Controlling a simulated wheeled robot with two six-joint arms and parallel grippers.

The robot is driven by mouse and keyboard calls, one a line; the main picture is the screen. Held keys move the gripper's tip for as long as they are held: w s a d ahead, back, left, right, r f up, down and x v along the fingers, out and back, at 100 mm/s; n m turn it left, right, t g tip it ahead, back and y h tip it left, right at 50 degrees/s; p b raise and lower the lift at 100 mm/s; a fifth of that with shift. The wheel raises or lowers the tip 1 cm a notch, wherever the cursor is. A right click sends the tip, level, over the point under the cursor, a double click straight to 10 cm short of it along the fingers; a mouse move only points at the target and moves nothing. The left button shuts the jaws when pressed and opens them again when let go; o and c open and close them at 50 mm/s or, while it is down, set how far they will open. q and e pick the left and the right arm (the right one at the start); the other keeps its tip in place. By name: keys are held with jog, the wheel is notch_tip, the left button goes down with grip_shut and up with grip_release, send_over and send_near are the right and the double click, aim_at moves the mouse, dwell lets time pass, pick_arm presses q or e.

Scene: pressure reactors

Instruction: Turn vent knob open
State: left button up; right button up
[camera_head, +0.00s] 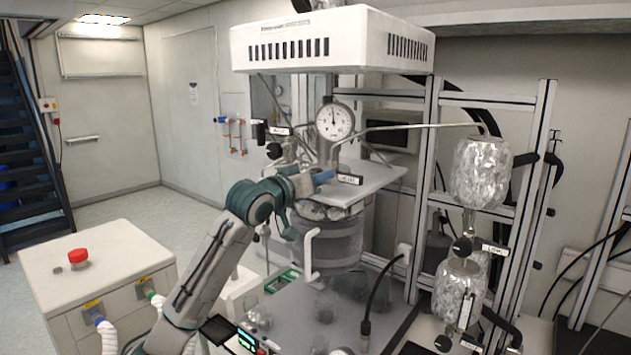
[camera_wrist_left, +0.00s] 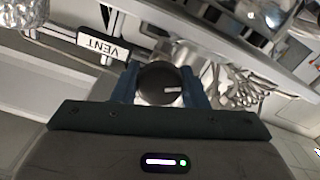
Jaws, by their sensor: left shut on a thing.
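The vent knob (camera_wrist_left: 157,86) is round and black with a small white mark pointing to the right in the left wrist view. A white label reading VENT (camera_wrist_left: 103,45) is next to it, and the label also shows in the head view (camera_head: 349,179). My left gripper (camera_head: 325,177) reaches in from the left to the front of the reactor head. Its two blue fingers (camera_wrist_left: 160,90) are shut on the vent knob, one on each side. In the head view the knob is hidden by the gripper. My right gripper is not in view.
A pressure gauge (camera_head: 334,121) stands behind the knob, with thin metal tubes nearby. The reactor vessel (camera_head: 335,243) sits below. Two foil-wrapped vessels (camera_head: 479,172) are on a metal frame at the right. A white cabinet with a red button (camera_head: 78,256) stands at lower left.

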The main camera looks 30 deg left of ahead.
pick_arm(q)
jog(key=n, duration=0.2)
jog(key=shift+n+b, duration=0.35)
jog(key=shift+n, duration=0.05)
jog(key=n+b, duration=0.1)
jog(key=n, duration=0.2)
jog(key=shift+n, duration=0.3)
jog(key=n+b, duration=0.1)
jog(key=n, duration=0.3)
jog(key=shift+n+b, duration=0.3)
jog(key=shift+n, duration=0.7)
jog(key=o, duration=1)
jog(key=shift+c, duration=0.2)
jog(key=shift+s+b, duration=0.1)
jog(key=shift+b, duration=0.25)
